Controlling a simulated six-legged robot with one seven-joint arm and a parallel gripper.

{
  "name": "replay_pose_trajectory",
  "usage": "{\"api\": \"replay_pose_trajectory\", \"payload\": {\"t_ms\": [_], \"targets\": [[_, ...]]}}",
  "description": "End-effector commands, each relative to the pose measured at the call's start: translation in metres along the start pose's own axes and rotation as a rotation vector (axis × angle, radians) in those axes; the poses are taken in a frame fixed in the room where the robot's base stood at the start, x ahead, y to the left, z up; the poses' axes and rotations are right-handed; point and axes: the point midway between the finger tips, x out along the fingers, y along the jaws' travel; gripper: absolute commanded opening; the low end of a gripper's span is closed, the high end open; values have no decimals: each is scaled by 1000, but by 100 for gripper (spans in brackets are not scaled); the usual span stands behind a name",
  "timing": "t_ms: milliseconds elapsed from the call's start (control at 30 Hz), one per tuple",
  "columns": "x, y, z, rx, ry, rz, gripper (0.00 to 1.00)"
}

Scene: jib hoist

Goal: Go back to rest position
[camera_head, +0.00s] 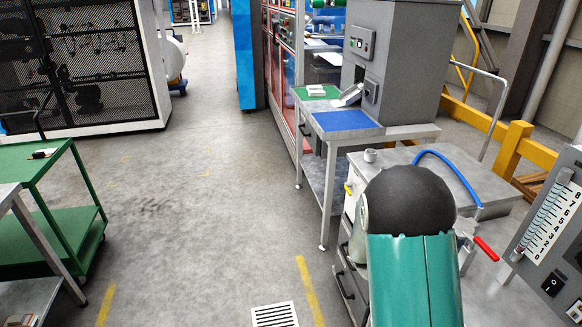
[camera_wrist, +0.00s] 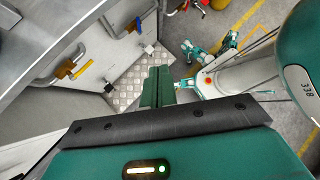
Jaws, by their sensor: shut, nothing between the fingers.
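My gripper (camera_wrist: 158,76) shows in the wrist view as two teal fingers pressed together, shut and empty. Behind the fingers are a chequered metal plate (camera_wrist: 128,88) and grey panels; I cannot tell how far off they are. In the head view a teal link and a black round joint of my own arm fill the lower right, in front of a grey metal-topped bench (camera_head: 465,180). My gripper is not visible in that view.
A grey machine (camera_head: 405,60) on a table with a blue mat (camera_head: 345,120) stands beyond the arm. A panel with a numbered scale (camera_head: 552,225) is at right. A green cart (camera_head: 50,225) is at left. The floor between is open, with a drain grate (camera_head: 274,314).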

Motion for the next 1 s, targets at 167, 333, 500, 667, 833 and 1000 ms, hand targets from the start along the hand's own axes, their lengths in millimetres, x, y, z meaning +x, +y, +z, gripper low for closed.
{"api": "replay_pose_trajectory", "payload": {"t_ms": [167,333,500,667,833,1000], "targets": [[-53,-21,18,209,158,50,0],[-96,-46,34,397,311,80,0],[-135,-75,49,576,469,97,0],[-167,-105,63,732,622,103,0],[-196,-140,75,886,788,97,0],[-219,-175,86,1024,959,78,0]]}}
